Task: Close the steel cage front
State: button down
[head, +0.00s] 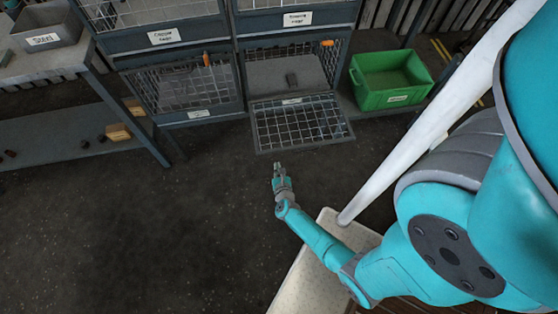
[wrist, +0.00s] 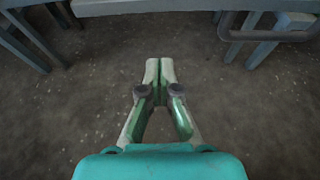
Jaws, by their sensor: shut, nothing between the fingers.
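A wire-mesh cage front (head: 302,123) at the lower right of the rack hangs open, folded down and out from its bottom edge. Its small label is too small to read, so I cannot confirm it says steel. In the wrist view my gripper (wrist: 159,63) is shut and empty.
The lower left cage front (head: 188,88) is closed, with an orange handle. A green bin (head: 390,80) stands right of the open cage. A grey bin (head: 48,30) labelled steel sits on the left bench. The dark floor (head: 150,220) in front is clear.

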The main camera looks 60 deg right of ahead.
jog(key=shift+w+d+r, duration=1.15)
jog(key=shift+d+r, duration=0.2)
jog(key=shift+d, duration=0.1)
jog(key=shift+a+r, duration=0.1)
